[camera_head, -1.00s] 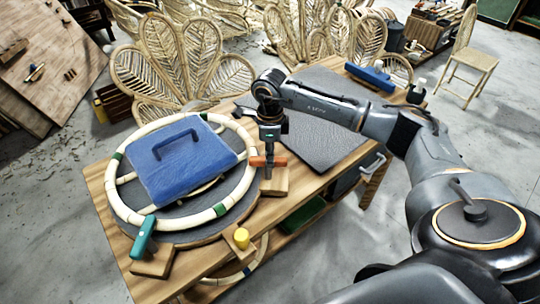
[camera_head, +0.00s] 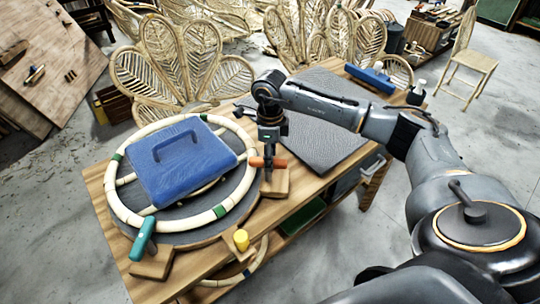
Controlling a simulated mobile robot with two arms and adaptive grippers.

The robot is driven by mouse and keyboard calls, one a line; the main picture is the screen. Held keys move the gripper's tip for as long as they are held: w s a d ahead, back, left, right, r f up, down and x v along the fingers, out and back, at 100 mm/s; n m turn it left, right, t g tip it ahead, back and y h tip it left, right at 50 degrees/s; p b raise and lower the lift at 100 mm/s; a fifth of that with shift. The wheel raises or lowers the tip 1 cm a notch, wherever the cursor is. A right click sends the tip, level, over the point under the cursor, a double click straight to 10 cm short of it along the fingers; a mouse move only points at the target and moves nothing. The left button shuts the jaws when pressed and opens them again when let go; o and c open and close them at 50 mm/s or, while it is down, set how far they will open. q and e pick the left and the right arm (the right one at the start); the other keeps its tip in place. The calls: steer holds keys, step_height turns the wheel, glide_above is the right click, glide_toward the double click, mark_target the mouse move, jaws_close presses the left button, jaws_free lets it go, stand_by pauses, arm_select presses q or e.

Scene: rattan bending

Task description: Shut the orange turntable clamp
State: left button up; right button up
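The orange clamp (camera_head: 276,163) sits on a small wooden block at the right side of the dark round turntable (camera_head: 187,223). Its orange handle lies roughly level, beside the rattan ring. My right gripper (camera_head: 269,163) points down over the clamp, with its fingertips at the handle. The fingers are small here, and I cannot tell whether they are closed on it. A teal clamp (camera_head: 143,238) stands on another block at the turntable's front left. A pale rattan ring (camera_head: 170,222) with green bands lies on the turntable. My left gripper does not show.
A yellow knob (camera_head: 241,240) stands at the table's front edge. A dark ribbed mat (camera_head: 322,125) lies right of the clamp, under my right arm. A blue tool (camera_head: 371,78) and a bottle stand at the far end.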

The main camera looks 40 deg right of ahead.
step_height(320, 180, up, 12)
stand_by(0.6)
stand_by(0.5)
